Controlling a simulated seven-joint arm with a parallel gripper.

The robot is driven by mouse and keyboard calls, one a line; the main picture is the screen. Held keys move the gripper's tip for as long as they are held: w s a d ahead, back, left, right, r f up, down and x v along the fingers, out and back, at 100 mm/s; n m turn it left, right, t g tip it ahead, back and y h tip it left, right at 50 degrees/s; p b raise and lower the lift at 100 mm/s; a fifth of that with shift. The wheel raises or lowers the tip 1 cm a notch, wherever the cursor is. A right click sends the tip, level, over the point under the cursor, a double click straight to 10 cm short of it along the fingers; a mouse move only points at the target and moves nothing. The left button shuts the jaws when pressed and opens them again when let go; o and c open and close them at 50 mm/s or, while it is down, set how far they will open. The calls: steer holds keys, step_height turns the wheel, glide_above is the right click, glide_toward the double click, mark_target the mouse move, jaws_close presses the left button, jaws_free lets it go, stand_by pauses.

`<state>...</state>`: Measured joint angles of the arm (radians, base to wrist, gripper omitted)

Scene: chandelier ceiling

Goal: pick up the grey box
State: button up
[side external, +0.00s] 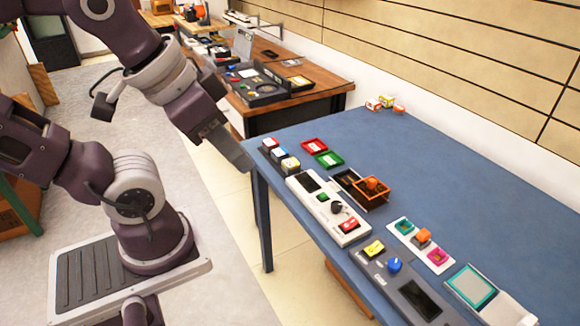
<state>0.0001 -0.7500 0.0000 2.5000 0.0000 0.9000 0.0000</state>
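My gripper (238,157) hangs off the left edge of the blue table (440,165), left of the small cubes there. Its fingers are seen from the side, so I cannot tell whether they are open or shut; I see nothing held. No plain grey box stands out clearly. A dark grey box-like panel (375,268) with a yellow button, a blue knob and a dark screen lies at the front of the table. A light grey device (503,301) with a teal screen lies right of it, cut off by the frame.
A white control panel (306,196), several small cubes (290,164), red (313,145) and green (329,159) trays, an orange bin (372,189) and a white shape board (404,226) crowd the table's left and middle. Its far right is clear. A cluttered wooden bench (318,72) stands behind.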

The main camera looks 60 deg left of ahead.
steer(key=o, duration=0.9)
steer(key=w+a+r+m+g, duration=0.15)
steer(key=w+a+m, duration=0.35)
steer(key=w, duration=0.6)
steer(key=m+g, duration=0.4)
steer(key=m, duration=0.9)
glide_above(292, 163)
steer(key=f, duration=2.5)
steer(key=shift+d, duration=0.2)
steer(key=f, duration=0.7)
steer(key=shift+a+f, duration=0.15)
steer(key=shift+a, duration=0.05)
